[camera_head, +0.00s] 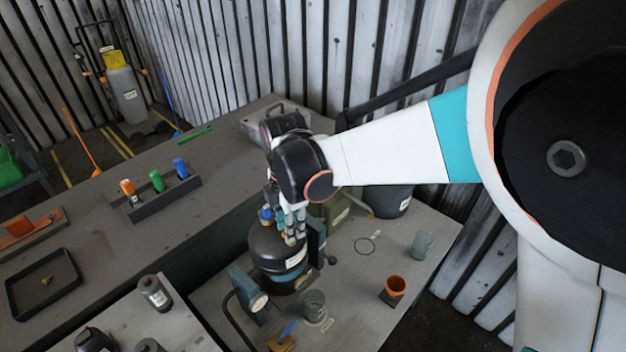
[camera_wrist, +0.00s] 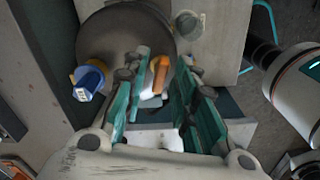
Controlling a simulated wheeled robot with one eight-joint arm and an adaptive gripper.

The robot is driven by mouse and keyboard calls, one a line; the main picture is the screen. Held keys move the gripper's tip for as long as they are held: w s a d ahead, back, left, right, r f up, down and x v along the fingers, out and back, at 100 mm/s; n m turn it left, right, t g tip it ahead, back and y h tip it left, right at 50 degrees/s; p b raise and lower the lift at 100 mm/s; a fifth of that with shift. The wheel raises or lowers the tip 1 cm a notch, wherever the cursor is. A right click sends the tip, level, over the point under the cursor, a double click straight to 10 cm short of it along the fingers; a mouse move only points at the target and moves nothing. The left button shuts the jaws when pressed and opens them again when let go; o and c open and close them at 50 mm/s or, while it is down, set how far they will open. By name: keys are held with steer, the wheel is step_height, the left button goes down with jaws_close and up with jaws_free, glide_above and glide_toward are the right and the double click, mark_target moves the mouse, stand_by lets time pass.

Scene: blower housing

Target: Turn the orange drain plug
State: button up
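A dark rounded housing (camera_head: 272,246) sits in a clamp-like stand on the right-hand bench. In the wrist view its round dark top (camera_wrist: 120,40) carries the orange drain plug (camera_wrist: 158,72) and a blue plug (camera_wrist: 88,82) to the left. The blue plug also shows in the head view (camera_head: 266,214). My gripper (camera_head: 290,228) points down over the housing. In the wrist view my gripper (camera_wrist: 164,78) is open, with teal fingers on both sides of the orange plug. The left finger looks close to the plug; contact cannot be told.
An orange cup (camera_head: 396,285), a glass (camera_head: 421,243) and a grey canister (camera_head: 314,305) stand around the housing. A rack (camera_head: 165,197) with orange, green and blue items and a black tray (camera_head: 42,284) lie on the left bench.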

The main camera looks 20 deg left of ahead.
steer(key=shift+r, duration=0.1)
step_height(320, 180, up, 7)
steer(key=shift+s+r, duration=0.1)
steer(key=shift+r, duration=0.05)
stand_by(0.5)
